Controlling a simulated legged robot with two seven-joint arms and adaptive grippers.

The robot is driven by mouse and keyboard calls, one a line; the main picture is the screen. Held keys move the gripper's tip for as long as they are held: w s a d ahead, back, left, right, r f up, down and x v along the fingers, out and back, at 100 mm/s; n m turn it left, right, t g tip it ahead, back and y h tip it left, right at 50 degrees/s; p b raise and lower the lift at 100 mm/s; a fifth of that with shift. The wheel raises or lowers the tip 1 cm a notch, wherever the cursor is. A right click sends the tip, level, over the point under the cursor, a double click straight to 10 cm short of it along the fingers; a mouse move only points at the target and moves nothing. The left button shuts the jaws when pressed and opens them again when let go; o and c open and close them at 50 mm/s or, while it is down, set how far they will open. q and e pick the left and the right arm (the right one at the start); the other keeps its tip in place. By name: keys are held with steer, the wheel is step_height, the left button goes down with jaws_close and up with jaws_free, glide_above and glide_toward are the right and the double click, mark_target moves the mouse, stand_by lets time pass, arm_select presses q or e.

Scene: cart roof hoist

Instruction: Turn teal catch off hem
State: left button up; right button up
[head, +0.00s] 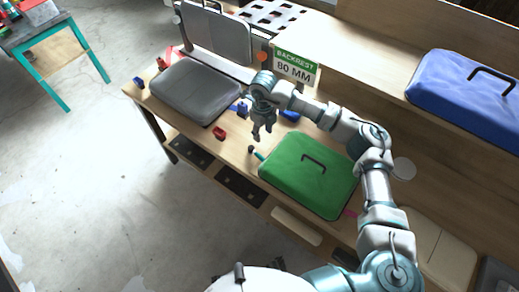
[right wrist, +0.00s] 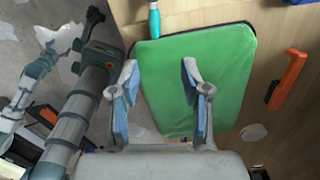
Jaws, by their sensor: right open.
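The teal catch (head: 259,156) is a small teal piece with a dark end at the near left edge of the green pad (head: 310,175). In the right wrist view the teal catch (right wrist: 154,20) stands upright at the top edge of the green pad (right wrist: 225,75). The pad's black handle shows in the head view. My right gripper (head: 262,133) points down above the bench, just beyond the catch and apart from it. In the right wrist view my right gripper (right wrist: 162,100) has its blue-lined fingers spread with nothing between them. I cannot make out my left gripper.
A grey pad (head: 195,90) and small red (head: 219,133) and blue blocks lie on the wooden bench. A blue pad (head: 470,95) is on the shelf. An orange handle (right wrist: 287,78) shows at right.

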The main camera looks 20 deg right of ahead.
glide_above(260, 155)
steer(key=a, duration=0.1)
step_height(260, 155, down, 9)
steer(key=shift+a+r, duration=0.1)
steer(key=shift+r, duration=0.1)
steer(key=f, duration=0.2)
steer(key=d+f, duration=0.1)
steer(key=f, duration=0.1)
steer(key=d+f, duration=0.1)
steer(key=f, duration=0.1)
steer(key=shift+f, duration=0.15)
steer(key=shift+a, duration=0.7)
steer(key=shift+c, duration=0.5)
steer(key=shift+a, duration=0.15)
jaws_close()
steer(key=shift+d, duration=0.5)
